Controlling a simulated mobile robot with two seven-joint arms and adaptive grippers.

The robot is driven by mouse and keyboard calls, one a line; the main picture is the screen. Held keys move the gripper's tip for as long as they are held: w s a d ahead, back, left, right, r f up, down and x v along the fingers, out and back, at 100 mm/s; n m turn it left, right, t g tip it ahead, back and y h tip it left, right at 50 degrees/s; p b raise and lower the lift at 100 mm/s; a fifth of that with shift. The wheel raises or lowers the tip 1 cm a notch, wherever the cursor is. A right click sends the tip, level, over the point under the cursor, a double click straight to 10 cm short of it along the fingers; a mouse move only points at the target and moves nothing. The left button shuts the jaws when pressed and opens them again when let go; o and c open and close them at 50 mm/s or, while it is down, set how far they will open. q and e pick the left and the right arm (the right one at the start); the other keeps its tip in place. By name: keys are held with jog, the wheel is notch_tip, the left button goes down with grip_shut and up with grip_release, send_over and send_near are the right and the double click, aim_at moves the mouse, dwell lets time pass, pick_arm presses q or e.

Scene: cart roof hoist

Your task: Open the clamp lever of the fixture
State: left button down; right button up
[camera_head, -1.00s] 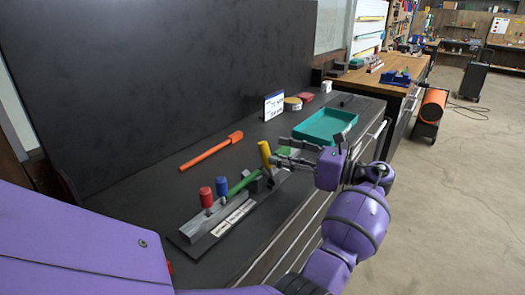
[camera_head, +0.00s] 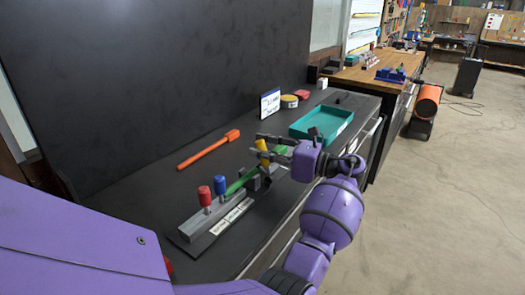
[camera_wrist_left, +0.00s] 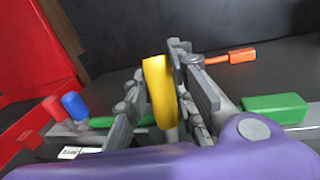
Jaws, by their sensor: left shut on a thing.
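The fixture (camera_head: 200,228) is a long grey rail on the dark bench, with a red handle (camera_head: 205,196), a blue handle (camera_head: 220,186), a long green handle (camera_head: 240,182) lying low and a yellow handle (camera_head: 263,147) standing near its far end. My left gripper (camera_head: 261,145) is at the yellow handle. In the left wrist view, the fingers (camera_wrist_left: 160,85) are shut on the yellow handle (camera_wrist_left: 156,80), one on each side. The handle leans slightly there. My right gripper is not in view.
An orange tool (camera_head: 208,150) lies on the bench behind the fixture. A dark panel (camera_head: 170,80) rises behind the bench. Bare bench lies between tool and fixture.

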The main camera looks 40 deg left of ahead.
aim_at(265, 149)
pick_arm(q)
jog(key=d+y, duration=0.1)
jog(key=d+g+y, duration=0.1)
jog(key=y, duration=0.1)
jog(key=shift+w+d+n+y+b, duration=0.2)
jog(key=shift+d+n+y+b, duration=0.1)
jog(key=shift+d+n, duration=0.1)
jog(key=shift+d+r+g, duration=0.15)
jog(key=shift+d+g, duration=0.1)
jog(key=shift+g, duration=0.05)
jog(key=c, duration=1.5)
grip_release()
jog(key=shift+o, duration=0.2)
jog(key=v, duration=1.2)
